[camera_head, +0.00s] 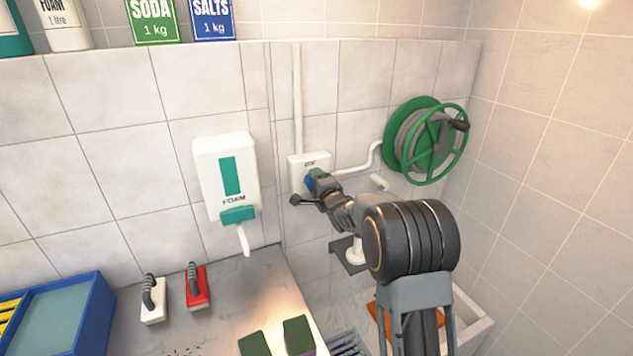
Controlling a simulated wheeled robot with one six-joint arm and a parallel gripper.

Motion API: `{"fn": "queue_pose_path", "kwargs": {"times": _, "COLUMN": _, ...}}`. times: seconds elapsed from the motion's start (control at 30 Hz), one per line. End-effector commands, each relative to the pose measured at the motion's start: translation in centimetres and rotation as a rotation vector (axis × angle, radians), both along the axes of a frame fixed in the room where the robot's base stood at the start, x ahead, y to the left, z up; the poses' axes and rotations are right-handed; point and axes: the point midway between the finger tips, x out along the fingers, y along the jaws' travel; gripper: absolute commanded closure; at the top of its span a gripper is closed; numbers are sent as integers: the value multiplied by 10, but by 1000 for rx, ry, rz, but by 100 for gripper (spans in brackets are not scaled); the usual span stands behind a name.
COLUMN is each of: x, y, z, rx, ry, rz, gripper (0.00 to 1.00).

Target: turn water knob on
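A small blue knob (309,182) shows at the lower right of this box. My gripper (316,180) is at the end of my arm, right at the blue knob and overlapping it in the picture. I cannot tell whether it touches the knob. The fingers are small and partly hidden, so their opening is unclear.
A white foam dispenser (226,172) hangs left of the box. Below, the counter (240,290) holds two brushes (197,287) (152,300) and green sponges (298,335). A blue tray (98,308) is at left.

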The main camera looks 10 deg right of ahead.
Motion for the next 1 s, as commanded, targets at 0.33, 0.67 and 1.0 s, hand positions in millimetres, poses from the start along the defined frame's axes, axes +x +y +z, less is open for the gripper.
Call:
{"fn": "queue_pose_path", "kwargs": {"times": 0.33, "x": 0, "y": 0, "z": -1, "rx": 44, "ry": 10, "rz": 0, "gripper": 66}}
{"fn": "queue_pose_path", "kwargs": {"times": 0.67, "x": 0, "y": 0, "z": -1, "rx": 45, "ry": 10, "rz": -1, "gripper": 42}}
{"fn": "queue_pose_path", "kwargs": {"times": 1.0, "x": 0, "y": 0, "z": -1, "rx": 43, "ry": 10, "rz": 0, "gripper": 19}}
